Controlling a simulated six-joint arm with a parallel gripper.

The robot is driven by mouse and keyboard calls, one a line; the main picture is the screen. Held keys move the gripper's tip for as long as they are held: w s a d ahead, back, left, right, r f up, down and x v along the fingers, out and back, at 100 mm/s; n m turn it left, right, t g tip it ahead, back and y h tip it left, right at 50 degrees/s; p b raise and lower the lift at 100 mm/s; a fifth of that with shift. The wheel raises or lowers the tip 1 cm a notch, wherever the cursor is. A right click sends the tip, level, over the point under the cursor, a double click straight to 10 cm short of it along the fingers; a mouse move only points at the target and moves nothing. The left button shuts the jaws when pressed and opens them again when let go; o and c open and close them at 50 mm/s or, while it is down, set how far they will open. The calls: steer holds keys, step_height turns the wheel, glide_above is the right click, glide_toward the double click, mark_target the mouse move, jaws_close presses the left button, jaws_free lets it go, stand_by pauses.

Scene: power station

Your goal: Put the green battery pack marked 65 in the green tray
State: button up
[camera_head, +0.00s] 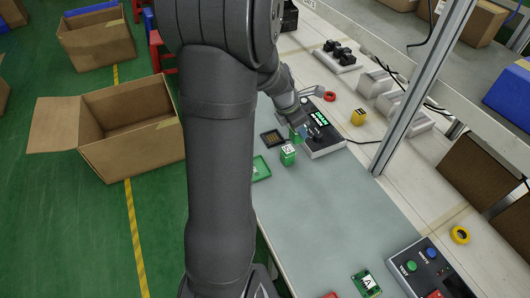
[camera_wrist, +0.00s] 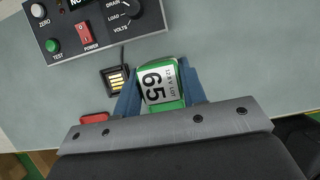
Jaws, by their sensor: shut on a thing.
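The green battery pack marked 65 (camera_wrist: 158,84) is between the blue fingers of my gripper (camera_wrist: 160,90) in the wrist view, its white label facing the camera. My gripper is shut on it. The green tray (camera_head: 261,168) lies on the bench, partly hidden behind my arm.
The tester (camera_head: 322,138) with switches and a knob also shows in the wrist view (camera_wrist: 95,28). A black contact dock (camera_wrist: 116,80) is cabled to it. A yellow block (camera_head: 358,117) and a red ring (camera_head: 330,97) lie beyond. The bench's near middle is clear.

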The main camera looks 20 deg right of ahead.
steer(key=s+a, duration=0.7)
steer(key=a, duration=0.1)
steer(key=shift+w+a+f, duration=0.95)
steer(key=shift+w+f, duration=0.65)
steer(key=shift+f, duration=0.25)
steer(key=shift+w+a+f, duration=1)
steer(key=shift+w+f, duration=0.65)
steer(key=shift+f, duration=0.25)
steer(key=shift+w+a+f, duration=0.95)
steer(key=shift+w+f, duration=0.65)
steer(key=shift+f, duration=0.25)
steer(key=shift+f, duration=0.15)
steer(key=o, duration=1.2)
steer(key=v, duration=1.2)
